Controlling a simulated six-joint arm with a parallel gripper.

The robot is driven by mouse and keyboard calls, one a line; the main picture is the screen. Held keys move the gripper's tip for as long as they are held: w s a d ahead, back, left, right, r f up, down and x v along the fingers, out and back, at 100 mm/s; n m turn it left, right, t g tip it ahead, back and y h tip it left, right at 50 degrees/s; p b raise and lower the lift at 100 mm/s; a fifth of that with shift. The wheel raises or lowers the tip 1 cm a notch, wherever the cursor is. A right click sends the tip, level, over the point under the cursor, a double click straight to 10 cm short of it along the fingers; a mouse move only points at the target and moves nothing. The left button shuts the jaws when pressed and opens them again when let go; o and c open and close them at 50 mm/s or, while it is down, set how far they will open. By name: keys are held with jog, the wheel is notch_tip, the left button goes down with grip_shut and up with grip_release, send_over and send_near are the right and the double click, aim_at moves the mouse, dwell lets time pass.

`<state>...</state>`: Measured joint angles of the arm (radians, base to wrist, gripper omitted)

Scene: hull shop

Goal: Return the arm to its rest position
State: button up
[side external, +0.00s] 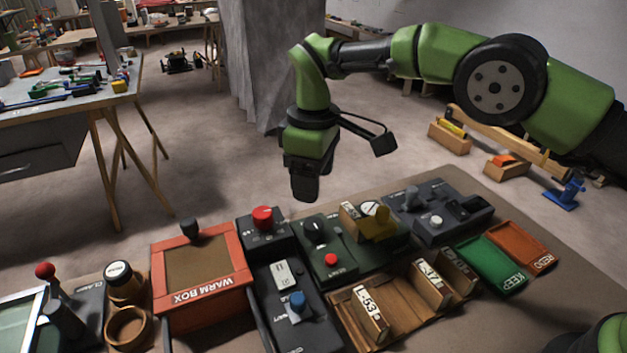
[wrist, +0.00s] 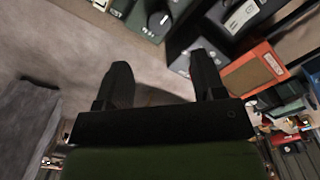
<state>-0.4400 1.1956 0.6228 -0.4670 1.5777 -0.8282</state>
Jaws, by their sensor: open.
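My green arm reaches in from the right in the side external view. My gripper (side external: 305,190) hangs pointing down above the far edge of the workbench, apart from everything on it. In the wrist view my gripper (wrist: 162,80) shows two black fingers spread apart with nothing between them. The floor and the bench edge show beyond the fingertips.
The bench holds the red warm box (side external: 203,279), control boxes with a red button (side external: 262,217), a brown card rack (side external: 398,318), and green (side external: 491,264) and orange (side external: 522,246) trays. A side table (side external: 60,110) stands left. A grey column (side external: 270,60) rises behind my gripper.

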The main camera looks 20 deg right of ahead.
jog(key=s+d+r+m+t+y, duration=0.1)
jog(key=s+d+r+m+t, duration=0.25)
jog(key=r, duration=0.55)
jog(key=s+d+r+m+g+y, duration=0.1)
jog(key=s+d+r+m, duration=0.1)
jog(key=s+d+r, duration=0.5)
jog(key=s+d+r+m+t, duration=0.1)
jog(key=s+d+m+t, duration=0.1)
jog(key=s, duration=0.6)
jog(key=s+d+r+m+t, duration=0.1)
jog(key=s+d+m+t, duration=0.1)
jog(key=s+d+m, duration=0.2)
jog(key=s+m, duration=0.2)
jog(key=s, duration=0.2)
jog(key=shift+t, duration=0.35)
